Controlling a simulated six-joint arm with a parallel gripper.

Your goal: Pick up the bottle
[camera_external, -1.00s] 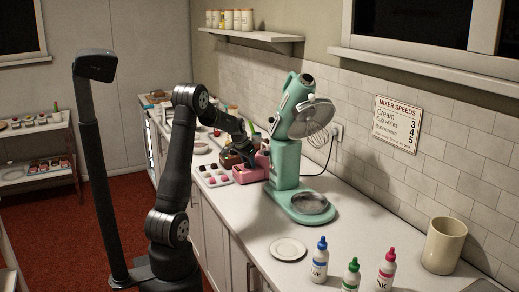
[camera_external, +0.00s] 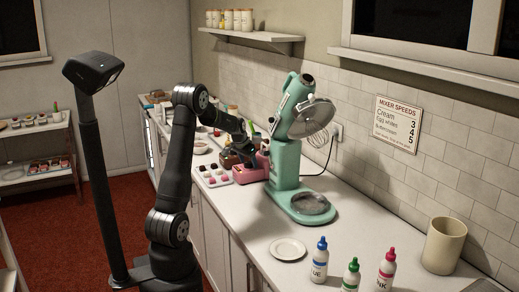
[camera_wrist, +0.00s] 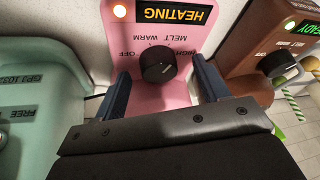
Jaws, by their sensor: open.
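Three white squeeze bottles stand upright at the front right of the counter in the external view: one with a blue cap (camera_external: 320,262), one with a green cap (camera_external: 352,277) and one with a pink cap (camera_external: 386,271). My gripper (camera_external: 254,146) is far from them, at the pink melter (camera_external: 252,172) behind the mixer. In the wrist view my gripper (camera_wrist: 160,75) is open, its fingers on either side of the melter's black knob (camera_wrist: 158,65). Whether they touch it cannot be told. No bottle shows in the wrist view.
The teal mixer (camera_external: 286,165) stands between my gripper and the bottles. A small plate (camera_external: 288,249) lies left of the bottles and a cream crock (camera_external: 443,246) stands to their right. A brown melter (camera_wrist: 250,60) is beside the pink one. Counter between mixer and crock is clear.

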